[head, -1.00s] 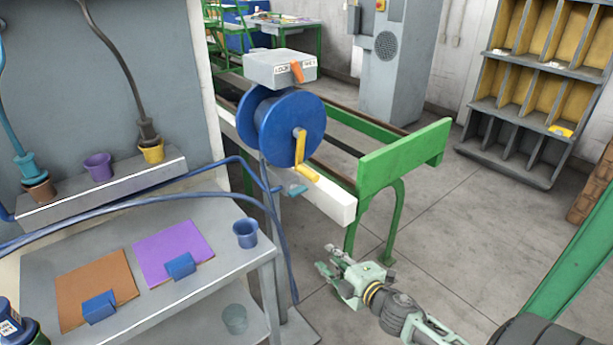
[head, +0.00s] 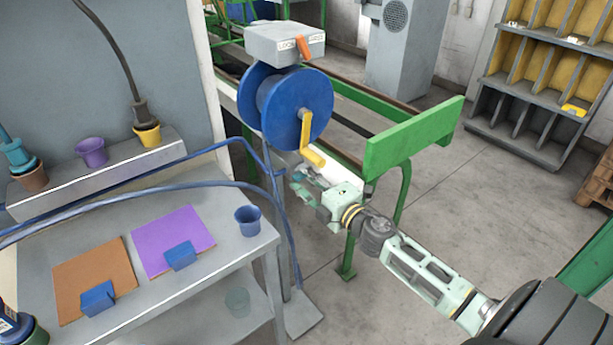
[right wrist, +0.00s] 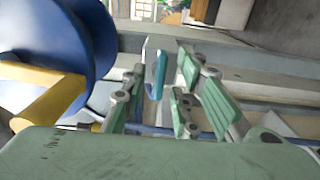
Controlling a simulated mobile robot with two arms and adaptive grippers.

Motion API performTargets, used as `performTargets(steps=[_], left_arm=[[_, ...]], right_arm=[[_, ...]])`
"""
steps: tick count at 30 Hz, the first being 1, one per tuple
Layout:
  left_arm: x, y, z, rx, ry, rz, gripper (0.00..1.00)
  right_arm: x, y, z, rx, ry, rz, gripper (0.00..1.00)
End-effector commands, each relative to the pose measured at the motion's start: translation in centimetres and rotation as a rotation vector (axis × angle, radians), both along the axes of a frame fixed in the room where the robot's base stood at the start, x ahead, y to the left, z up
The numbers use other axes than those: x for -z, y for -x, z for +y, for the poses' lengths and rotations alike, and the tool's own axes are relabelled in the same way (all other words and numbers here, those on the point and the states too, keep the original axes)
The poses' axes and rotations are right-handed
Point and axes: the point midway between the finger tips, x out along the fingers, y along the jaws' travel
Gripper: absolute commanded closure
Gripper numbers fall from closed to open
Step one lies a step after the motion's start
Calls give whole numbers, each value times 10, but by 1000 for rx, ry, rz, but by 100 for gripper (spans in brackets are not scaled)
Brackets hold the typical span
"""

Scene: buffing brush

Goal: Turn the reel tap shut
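The reel tap's teal handle (right wrist: 156,75) stands between the spread fingers of my right gripper in the right wrist view, apart from both as far as I can see. In the head view my right gripper (head: 299,184) is just below the reel, at the tap, and mostly covers it. The right gripper is open, and its fingers also show in the wrist view (right wrist: 160,92). The blue hose reel (head: 290,108) with its yellow crank (head: 308,140) is just above the gripper. My left gripper is not in view.
A grey box with an orange lever (head: 304,47) tops the reel stand. A green frame (head: 412,137) stands close to the right of my gripper. A grey bench (head: 225,262) with a blue cup (head: 248,220) is at left. Open floor lies at right.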

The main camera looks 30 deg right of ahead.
Motion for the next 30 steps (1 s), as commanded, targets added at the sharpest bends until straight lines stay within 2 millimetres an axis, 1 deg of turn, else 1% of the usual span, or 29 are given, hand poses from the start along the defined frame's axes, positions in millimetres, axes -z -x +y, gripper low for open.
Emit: performTargets(steps=[3,11,20,30], left_arm=[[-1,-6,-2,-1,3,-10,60],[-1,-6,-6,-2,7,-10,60],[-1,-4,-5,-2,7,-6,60],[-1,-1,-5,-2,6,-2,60]], right_arm=[[0,-4,1,0,0,1,73],[0,-5,1,0,-1,1,73],[1,-5,1,0,-1,2,99],[3,-4,1,0,-10,7,100]])
